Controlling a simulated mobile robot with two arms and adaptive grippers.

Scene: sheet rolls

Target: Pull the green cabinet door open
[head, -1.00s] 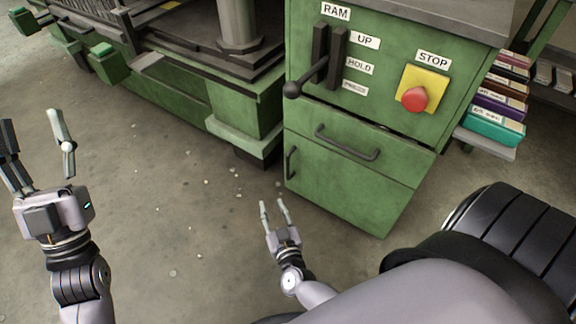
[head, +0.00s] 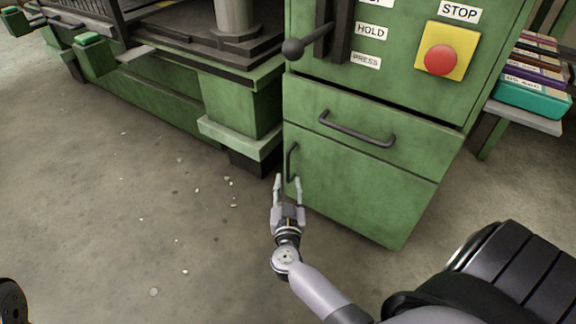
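The green cabinet door (head: 365,190) is the lower front panel of the green machine cabinet, and it looks shut. Its dark vertical handle (head: 291,162) sits near the door's left edge. My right gripper (head: 287,182) is open, with its two pale fingertips apart at the lower end of the handle. One finger shows on each side of the handle in the picture; I cannot tell whether they touch it. My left gripper is out of view; only a dark part of my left arm shows at the lower left corner.
Above the door is a drawer with a horizontal dark handle (head: 357,130). Higher up are a black lever (head: 294,48) and a red stop button (head: 439,60). A shelf with colored binders (head: 533,98) stands at the right.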

